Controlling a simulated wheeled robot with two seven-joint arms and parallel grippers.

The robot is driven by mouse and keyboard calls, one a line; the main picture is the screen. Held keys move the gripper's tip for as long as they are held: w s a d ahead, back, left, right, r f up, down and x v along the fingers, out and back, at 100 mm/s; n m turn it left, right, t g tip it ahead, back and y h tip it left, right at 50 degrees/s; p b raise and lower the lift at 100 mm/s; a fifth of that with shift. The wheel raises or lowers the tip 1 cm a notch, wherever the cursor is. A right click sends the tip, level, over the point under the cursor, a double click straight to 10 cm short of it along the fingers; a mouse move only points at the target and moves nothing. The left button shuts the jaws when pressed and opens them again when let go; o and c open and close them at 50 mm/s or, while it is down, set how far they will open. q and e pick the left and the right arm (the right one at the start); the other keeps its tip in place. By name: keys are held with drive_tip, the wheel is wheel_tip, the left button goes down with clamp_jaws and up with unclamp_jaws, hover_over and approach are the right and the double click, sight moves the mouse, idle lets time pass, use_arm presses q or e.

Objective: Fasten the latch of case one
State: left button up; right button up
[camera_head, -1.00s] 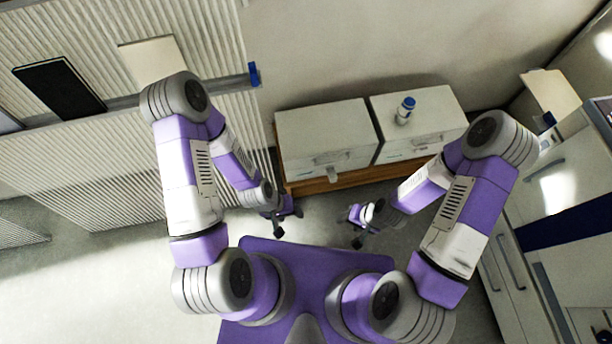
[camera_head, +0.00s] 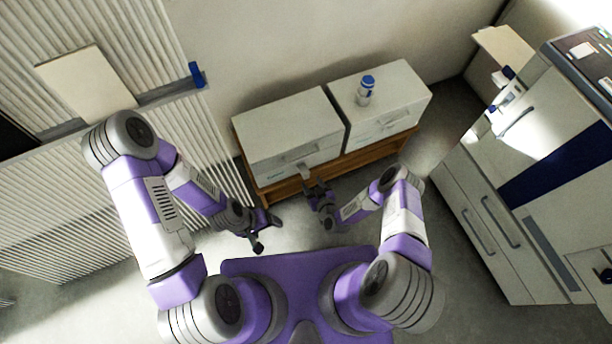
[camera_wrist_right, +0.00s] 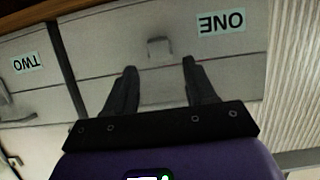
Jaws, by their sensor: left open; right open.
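Case one (camera_head: 280,128) is the left grey-white case on the wooden bench in the head view. In the right wrist view its front (camera_wrist_right: 215,65) shows upside down with the label "ONE" (camera_wrist_right: 221,21). A small pale latch (camera_head: 305,171) sits at the middle of its front and shows as a small tab in the right wrist view (camera_wrist_right: 159,48). My right gripper (camera_head: 315,186) is open and empty just in front of and below the latch; in the right wrist view the latch appears between and beyond its fingertips (camera_wrist_right: 159,68). My left gripper (camera_head: 268,232) is open and empty, low in front of the bench.
Case two (camera_head: 400,97) stands to the right with a narrow gap between, and a white bottle with blue cap (camera_head: 366,91) stands on it. The wooden bench (camera_head: 345,159) carries both. A cabinet (camera_head: 500,225) stands at the right, and a ribbed panel (camera_head: 208,135) at the left.

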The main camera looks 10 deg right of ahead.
sight(307, 176)
drive_tip(key=b+x, duration=0.2)
drive_tip(key=x, duration=0.3)
drive_tip(key=shift+w+f, duration=0.15)
drive_tip(key=shift+f, duration=0.05)
drive_tip(key=shift+w+a+f+b, duration=0.1)
drive_tip(key=shift+w+b, duration=0.1)
drive_tip(key=shift+w, duration=0.1)
drive_tip(key=shift+w+a+f+b, duration=0.1)
drive_tip(key=shift+w+a+b, duration=0.1)
drive_tip(key=shift+w, duration=0.15)
drive_tip(key=shift+r, duration=0.1)
drive_tip(key=c, duration=0.9)
